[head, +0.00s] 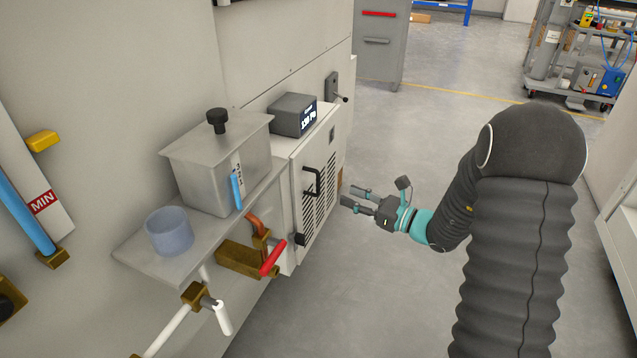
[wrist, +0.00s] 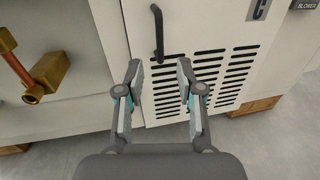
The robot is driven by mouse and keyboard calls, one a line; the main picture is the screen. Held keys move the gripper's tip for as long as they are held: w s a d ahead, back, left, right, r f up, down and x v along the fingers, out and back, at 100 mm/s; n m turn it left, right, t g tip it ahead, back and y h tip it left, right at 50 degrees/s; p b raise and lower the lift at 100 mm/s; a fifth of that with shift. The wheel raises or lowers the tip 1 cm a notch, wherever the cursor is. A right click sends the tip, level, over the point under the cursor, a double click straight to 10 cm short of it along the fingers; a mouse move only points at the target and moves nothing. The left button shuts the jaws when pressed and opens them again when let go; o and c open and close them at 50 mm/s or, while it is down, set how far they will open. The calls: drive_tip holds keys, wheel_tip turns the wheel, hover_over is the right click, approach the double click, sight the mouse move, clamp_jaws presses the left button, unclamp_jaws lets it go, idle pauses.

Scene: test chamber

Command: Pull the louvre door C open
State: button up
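The louvre door C (head: 318,190) is a cream panel with rows of dark slots, and it looks shut. In the wrist view the door (wrist: 222,28) bears a "C" label at its top. Its black bar handle (head: 312,181) stands upright near the door's left edge; it also shows in the wrist view (wrist: 157,35), above and between my fingers. My gripper (head: 352,201) is open and empty, to the right of the door and apart from the handle. In the wrist view my gripper (wrist: 160,72) has its two fingers spread below the handle.
A metal shelf (head: 135,257) left of the door holds a lidded steel box (head: 210,170) and a blue cup (head: 169,232). A red-handled valve (head: 273,258) and brass pipes sit below it. A display box (head: 292,115) stands above the door. The floor (head: 400,290) nearby is clear.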

sight(318, 195)
drive_tip(key=x, duration=1)
drive_tip(key=shift+w+a, duration=0.2)
drive_tip(key=shift+a, duration=0.1)
clamp_jaws()
